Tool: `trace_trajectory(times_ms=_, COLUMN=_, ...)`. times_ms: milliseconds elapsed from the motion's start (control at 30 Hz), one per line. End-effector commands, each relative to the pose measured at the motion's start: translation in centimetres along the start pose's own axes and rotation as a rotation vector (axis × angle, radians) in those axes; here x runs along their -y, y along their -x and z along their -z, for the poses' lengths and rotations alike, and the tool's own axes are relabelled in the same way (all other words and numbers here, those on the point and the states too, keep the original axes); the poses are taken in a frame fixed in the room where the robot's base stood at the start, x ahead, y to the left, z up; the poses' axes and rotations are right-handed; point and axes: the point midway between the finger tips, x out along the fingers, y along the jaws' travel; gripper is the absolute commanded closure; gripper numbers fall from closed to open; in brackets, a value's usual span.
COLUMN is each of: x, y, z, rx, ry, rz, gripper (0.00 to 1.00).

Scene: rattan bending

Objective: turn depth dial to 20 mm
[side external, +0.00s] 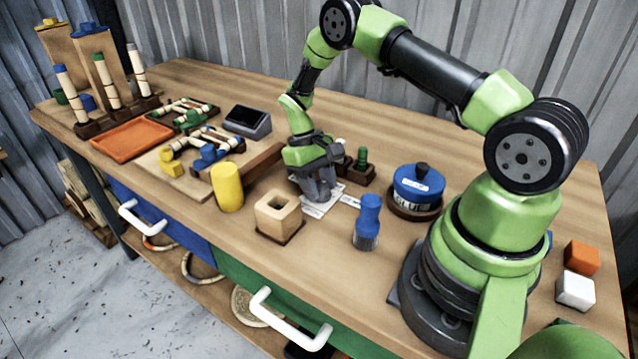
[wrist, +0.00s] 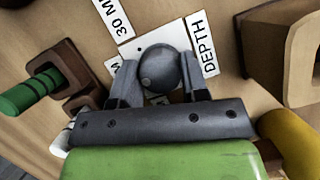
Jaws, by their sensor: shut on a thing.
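The depth dial (wrist: 158,70) is a dark grey round knob on a white plate (wrist: 129,48), seen in the wrist view. A small round mark shows on the knob. A "DEPTH" label (wrist: 203,45) lies on its right and a label reading "30 M", cut off by the frame edge, lies at upper left (wrist: 118,18). Another label is mostly hidden behind my left finger. My gripper (wrist: 157,82) is shut on the dial, one finger on each side. In the side view my gripper (side external: 318,190) points down over the white plate (side external: 318,208) and hides the knob.
A wooden block with a square hole (side external: 278,214) and a yellow cylinder (side external: 228,187) stand left of my gripper. A blue bottle (side external: 368,220) stands in front right.

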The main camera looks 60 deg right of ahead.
Motion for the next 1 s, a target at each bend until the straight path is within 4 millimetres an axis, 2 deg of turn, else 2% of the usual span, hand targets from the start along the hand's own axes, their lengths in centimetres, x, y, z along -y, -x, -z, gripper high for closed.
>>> trace_trajectory(times_ms=467, x=0.0, y=0.0, z=0.0, rx=0.001, ry=-0.014, rz=0.006, gripper=0.83)
trace_trajectory(times_ms=500, x=0.0, y=0.0, z=0.0, rx=0.001, ry=-0.014, rz=0.006, gripper=0.54)
trace_trajectory(times_ms=600, x=0.0, y=0.0, z=0.0, rx=0.001, ry=-0.013, rz=0.006, gripper=0.33)
trace_trajectory(times_ms=867, x=0.0, y=0.1, z=0.0, rx=0.000, ry=-0.012, rz=0.005, gripper=0.33)
trace_trajectory(times_ms=1000, x=0.0, y=1.2, z=0.1, rx=-0.003, ry=-0.013, rz=0.005, gripper=0.33)
